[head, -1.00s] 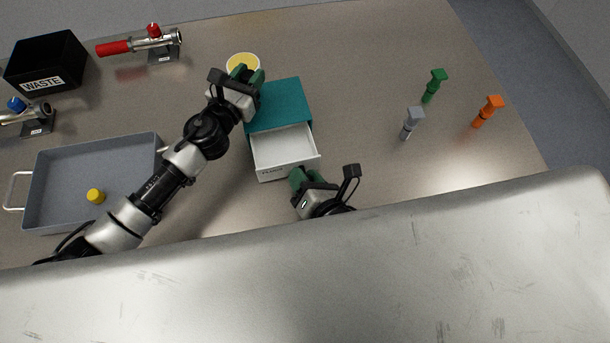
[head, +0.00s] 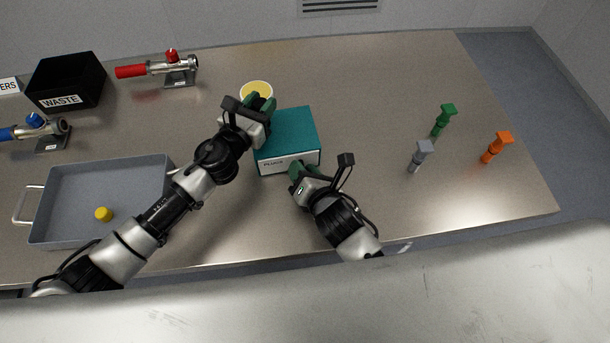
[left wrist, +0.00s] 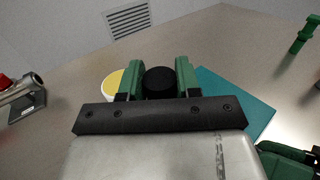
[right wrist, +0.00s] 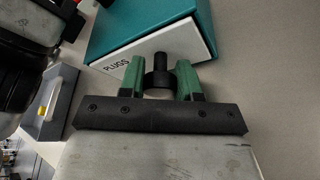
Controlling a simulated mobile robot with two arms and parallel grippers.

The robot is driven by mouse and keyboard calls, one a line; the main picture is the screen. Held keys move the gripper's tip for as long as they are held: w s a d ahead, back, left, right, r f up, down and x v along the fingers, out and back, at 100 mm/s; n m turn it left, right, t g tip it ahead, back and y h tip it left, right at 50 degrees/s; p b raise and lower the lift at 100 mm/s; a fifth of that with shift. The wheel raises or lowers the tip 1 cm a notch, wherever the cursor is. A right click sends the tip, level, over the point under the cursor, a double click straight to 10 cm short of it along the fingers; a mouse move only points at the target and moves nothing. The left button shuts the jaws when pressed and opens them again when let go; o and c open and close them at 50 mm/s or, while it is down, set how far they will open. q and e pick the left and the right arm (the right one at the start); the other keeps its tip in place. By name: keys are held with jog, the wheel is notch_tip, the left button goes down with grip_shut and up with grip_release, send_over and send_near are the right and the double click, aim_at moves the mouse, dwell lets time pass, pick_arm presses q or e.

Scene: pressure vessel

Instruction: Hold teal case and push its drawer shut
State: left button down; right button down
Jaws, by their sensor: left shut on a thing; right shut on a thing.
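The teal case (head: 290,127) stands on the table with its white drawer front (head: 289,163), lettered PLUGS, flush against the case body. My left gripper (head: 260,106) is at the case's far left corner. In the left wrist view its green fingers are shut on a round black knob (left wrist: 159,82) beside the teal top (left wrist: 235,98). My right gripper (head: 300,170) is at the drawer front. In the right wrist view its fingers are shut on a black knob (right wrist: 158,78) in front of the white drawer face (right wrist: 195,46). The drawer's inside is hidden.
A yellow-topped round container (head: 257,89) stands just behind the left gripper. A grey tray (head: 70,173) with a yellow piece (head: 103,214) lies at left, before a black WASTE bin (head: 66,82). Green (head: 443,120), grey (head: 420,156) and orange (head: 496,146) plugs stand at right.

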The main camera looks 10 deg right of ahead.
pick_arm(q)
jog(key=shift+s+d, duration=0.2)
jog(key=shift+f, duration=0.1)
pick_arm(e)
jog(key=c, duration=1.1)
grip_release()
jog(key=shift+o, duration=0.2)
pick_arm(q)
jog(key=shift+w+a, duration=0.1)
pick_arm(e)
jog(key=v, duration=1.2)
pick_arm(q)
jog(key=c, duration=0.7)
grip_release()
jog(key=v, duration=1.2)
